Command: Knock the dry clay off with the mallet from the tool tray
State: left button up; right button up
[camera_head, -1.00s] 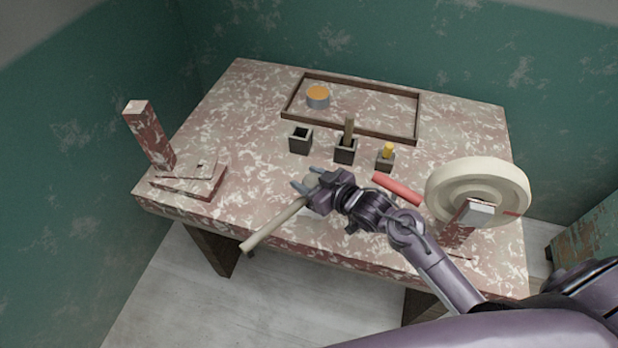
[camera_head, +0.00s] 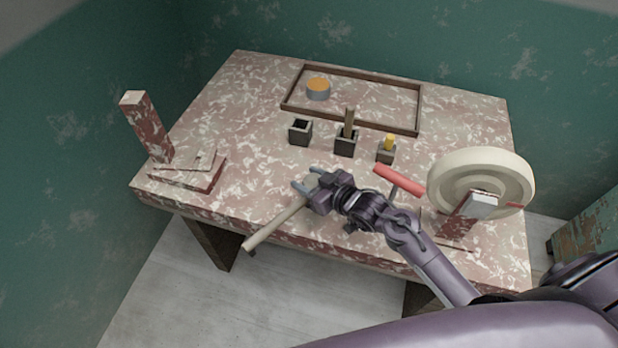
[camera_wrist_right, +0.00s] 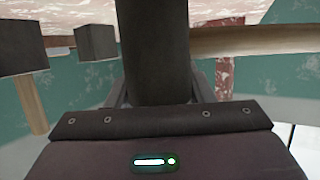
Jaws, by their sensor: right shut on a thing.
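My right gripper (camera_head: 309,180) is over the front part of the table and shut. In the right wrist view a dark grey cylinder (camera_wrist_right: 155,50) stands between its fingers. A long pale wooden bar (camera_head: 275,223) runs from the fingers to the lower left, past the table's front edge; I take bar and cylinder as the mallet, though their joint is hidden. The bar also shows in the right wrist view (camera_wrist_right: 255,38). Dark square holders stand behind the gripper: one empty (camera_head: 300,133), one with a brown stick (camera_head: 346,143), one with a yellow-topped tool (camera_head: 386,151). I cannot make out the dry clay.
A pale wheel (camera_head: 447,190) on a stand is at the right. A red cylinder (camera_head: 398,180) on a thin stem is beside my wrist. A wood-rimmed tray (camera_head: 419,110) with an orange-topped pot (camera_head: 318,88) lies at the back. A tall block (camera_head: 147,125) stands at the left.

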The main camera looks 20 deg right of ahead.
jog(key=shift+f+p, duration=0.35)
jog(key=shift+p, duration=0.5)
dwell(1.9)
jog(key=shift+s+f+p, duration=0.15)
jog(key=shift+f+p, duration=0.15)
jog(key=shift+f, duration=0.1)
dwell(0.9)
jog(key=shift+r, duration=0.1)
notch_tip(320, 180, up, 6)
jog(key=p, duration=0.6)
jog(key=shift+r, duration=0.1)
jog(key=shift+w, duration=0.2)
